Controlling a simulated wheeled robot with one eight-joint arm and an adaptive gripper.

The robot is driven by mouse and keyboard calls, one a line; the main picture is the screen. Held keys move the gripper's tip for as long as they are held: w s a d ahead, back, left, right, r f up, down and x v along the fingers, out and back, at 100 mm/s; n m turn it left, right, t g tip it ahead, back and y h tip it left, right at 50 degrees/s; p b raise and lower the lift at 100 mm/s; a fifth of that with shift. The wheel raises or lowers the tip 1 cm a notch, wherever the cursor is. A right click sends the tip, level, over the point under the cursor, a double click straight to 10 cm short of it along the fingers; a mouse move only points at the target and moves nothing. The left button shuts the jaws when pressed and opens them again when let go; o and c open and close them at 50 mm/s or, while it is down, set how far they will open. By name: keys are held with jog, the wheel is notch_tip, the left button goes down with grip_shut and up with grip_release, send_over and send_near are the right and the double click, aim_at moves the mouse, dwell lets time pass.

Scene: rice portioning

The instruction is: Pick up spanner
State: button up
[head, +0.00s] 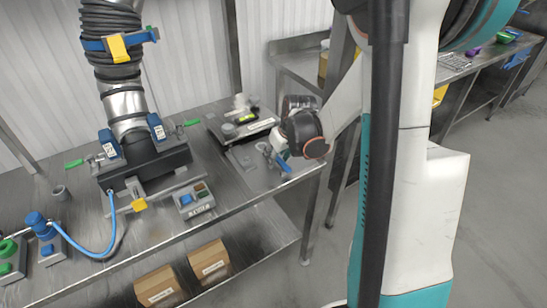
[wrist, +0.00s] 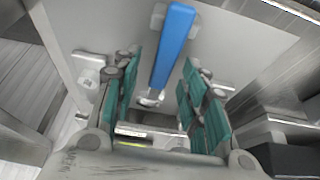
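The spanner (head: 285,167) has a blue handle and shows at the right end of the metal table, just below my gripper (head: 277,152). In the wrist view the spanner (wrist: 174,45) lies lengthwise on the grey surface, its metal end toward my gripper. My gripper (wrist: 162,66) is open, with green-padded fingers on either side of the spanner's near part and gaps on both sides. The fingers do not appear to touch it. In the head view my fingertips are small and partly hidden.
A grey tray device (head: 242,125) stands behind my gripper on the table. A control box with buttons (head: 195,202) and a large pipe machine (head: 145,165) are to the left. Cardboard boxes (head: 209,262) sit on the lower shelf. The table's edge is close to the spanner.

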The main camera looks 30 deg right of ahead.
grip_shut()
jog(key=shift+r, duration=0.1)
